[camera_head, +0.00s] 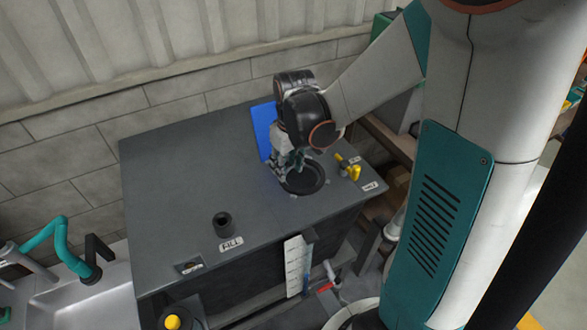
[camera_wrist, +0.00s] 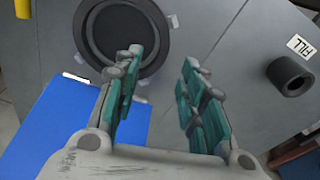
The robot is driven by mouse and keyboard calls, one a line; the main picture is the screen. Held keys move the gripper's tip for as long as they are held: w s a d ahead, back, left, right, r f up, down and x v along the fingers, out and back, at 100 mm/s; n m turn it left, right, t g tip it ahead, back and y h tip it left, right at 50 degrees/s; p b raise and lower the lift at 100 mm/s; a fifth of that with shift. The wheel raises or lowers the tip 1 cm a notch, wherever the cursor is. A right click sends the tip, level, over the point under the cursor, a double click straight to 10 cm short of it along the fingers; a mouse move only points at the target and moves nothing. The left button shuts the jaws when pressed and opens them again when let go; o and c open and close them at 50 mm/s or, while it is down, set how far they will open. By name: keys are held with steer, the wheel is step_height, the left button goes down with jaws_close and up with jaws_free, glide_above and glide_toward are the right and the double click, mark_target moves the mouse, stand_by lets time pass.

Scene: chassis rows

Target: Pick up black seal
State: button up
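A round black ring (camera_wrist: 83,36) with a dark disc inside it lies flat on the grey worktop in the wrist view. It looks like the black seal, and it also shows in the head view (camera_head: 321,184). My gripper (camera_wrist: 160,62) is open and empty, with its teal finger pads well apart. In the wrist view, one fingertip overlaps the ring's lower right part, and the other is over bare worktop to its right. In the head view my gripper (camera_head: 290,165) is low over the ring's left edge and partly hides it. I cannot tell whether it touches.
A short black hollow cylinder (camera_head: 223,223) stands by a FILL label (camera_head: 231,244) on the worktop (camera_head: 175,180). A blue panel (camera_head: 262,128) lies behind my gripper. A yellow valve handle (camera_head: 348,167) is right of the ring. The worktop's left side is clear.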

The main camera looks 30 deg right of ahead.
mark_target(286, 184)
steer(key=shift+w+a+f+b, duration=0.15)
steer(key=shift+f+b, duration=0.4)
steer(key=shift+f, duration=1.2)
steer(key=shift+w+f+b, duration=0.1)
steer(key=shift+f+b, duration=0.45)
steer(key=shift+f, duration=1.15)
steer(key=shift+r, duration=0.1)
steer(key=shift+c, duration=0.4)
jaws_close()
